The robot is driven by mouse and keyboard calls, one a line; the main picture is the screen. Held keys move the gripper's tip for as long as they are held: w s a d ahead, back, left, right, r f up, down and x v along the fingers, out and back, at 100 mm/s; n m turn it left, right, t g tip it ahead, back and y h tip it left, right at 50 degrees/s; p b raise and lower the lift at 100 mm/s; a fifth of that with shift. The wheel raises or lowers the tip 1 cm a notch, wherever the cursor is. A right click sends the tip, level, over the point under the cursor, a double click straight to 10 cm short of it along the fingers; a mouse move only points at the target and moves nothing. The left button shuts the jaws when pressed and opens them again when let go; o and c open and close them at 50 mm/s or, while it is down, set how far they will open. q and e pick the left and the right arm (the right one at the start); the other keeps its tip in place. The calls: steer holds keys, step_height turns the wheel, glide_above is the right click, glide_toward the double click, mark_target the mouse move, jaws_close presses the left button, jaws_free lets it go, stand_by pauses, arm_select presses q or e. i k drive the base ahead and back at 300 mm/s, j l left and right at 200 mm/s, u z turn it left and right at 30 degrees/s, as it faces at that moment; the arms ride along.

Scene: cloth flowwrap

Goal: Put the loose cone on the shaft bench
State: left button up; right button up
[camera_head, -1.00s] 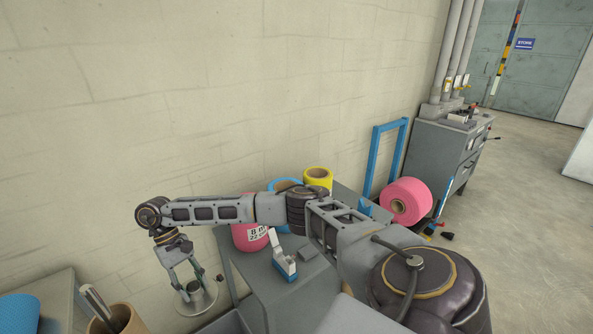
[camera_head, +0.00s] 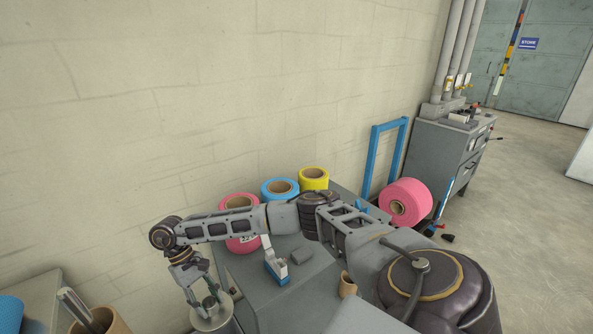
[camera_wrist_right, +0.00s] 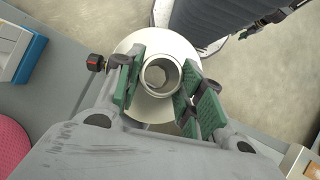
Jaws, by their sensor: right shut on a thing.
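My right gripper (camera_head: 207,302) is shut on the loose cone (camera_head: 213,319), a pale grey metal piece with a collar and a wide flange. In the right wrist view the green pads of the gripper (camera_wrist_right: 160,88) press on both sides of the cone's collar (camera_wrist_right: 160,66), with the flange below. The cone hangs over the floor, between the grey bench at left (camera_head: 38,292) and the table with rolls. I cannot tell which surface is the shaft bench. My left gripper is not in view.
A cardboard core (camera_head: 105,321) and rod (camera_head: 73,305) are at lower left. A grey cabinet (camera_head: 440,150) stands beyond.

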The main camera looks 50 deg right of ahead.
mark_target(347, 200)
steer(key=l+z, duration=0.45)
steer(key=l, duration=1.95)
steer(key=i+l+z, duration=0.1)
steer(key=l, duration=0.3)
steer(key=i+l+z, duration=0.1)
steer(key=i+l, duration=0.15)
steer(key=l, duration=0.15)
steer(key=i+l+z, duration=0.2)
steer(key=i+l, duration=0.2)
steer(key=i, duration=0.1)
